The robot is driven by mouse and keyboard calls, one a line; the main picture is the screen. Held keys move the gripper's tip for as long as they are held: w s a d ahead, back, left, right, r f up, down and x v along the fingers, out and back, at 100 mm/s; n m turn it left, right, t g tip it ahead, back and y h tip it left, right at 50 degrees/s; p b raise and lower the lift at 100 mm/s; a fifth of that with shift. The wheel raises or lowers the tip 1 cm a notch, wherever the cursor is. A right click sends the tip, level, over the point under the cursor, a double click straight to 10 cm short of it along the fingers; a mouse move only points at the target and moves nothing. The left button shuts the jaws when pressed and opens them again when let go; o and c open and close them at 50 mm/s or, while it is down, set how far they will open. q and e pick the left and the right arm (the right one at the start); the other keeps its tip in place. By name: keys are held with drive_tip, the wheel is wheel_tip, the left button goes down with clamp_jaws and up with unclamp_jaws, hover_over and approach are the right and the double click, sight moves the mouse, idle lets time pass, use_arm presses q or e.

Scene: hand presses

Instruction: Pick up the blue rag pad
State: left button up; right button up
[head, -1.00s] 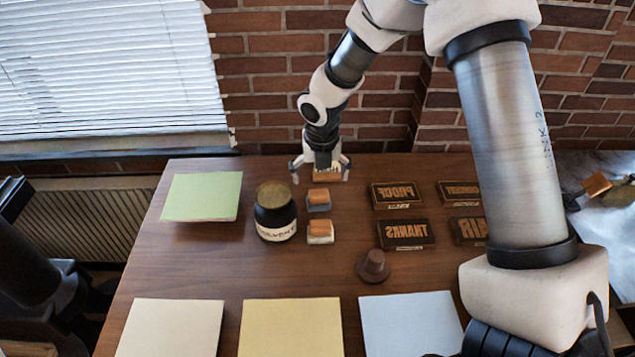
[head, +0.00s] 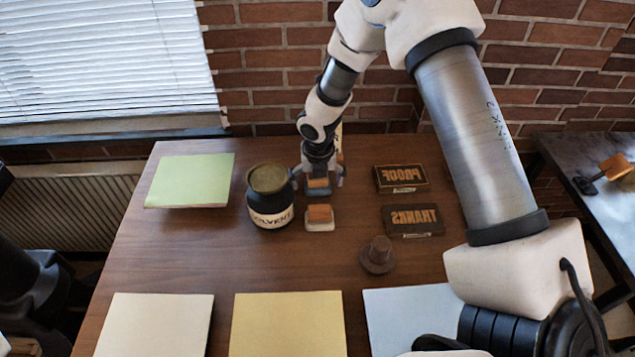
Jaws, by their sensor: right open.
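The blue rag pad (head: 318,193), a small block with an orange-brown grip on a blue-grey base, lies on the wooden table just right of the solvent jar. My right gripper (head: 318,179) is over it from behind, open, with one finger on each side of the pad. The gripper partly hides the pad's far side; I cannot tell whether the fingers touch it. A similar pad with a whitish base (head: 320,225) lies just in front of it. My left gripper is out of view.
The solvent jar (head: 271,218) stands close to the gripper's left finger. Type blocks PROOF (head: 401,190) and THANKS (head: 413,233) and a round brown knob (head: 378,262) lie to the right. Green paper (head: 190,180) is at left; several sheets line the front.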

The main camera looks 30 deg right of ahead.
drive_tip(key=shift+s, duration=0.1)
drive_tip(key=c, duration=1.2)
drive_tip(key=shift+c, duration=0.2)
drive_tip(key=shift+r, duration=0.15)
wheel_tip(320, 180, up, 10)
drive_tip(key=shift+f, duration=0.1)
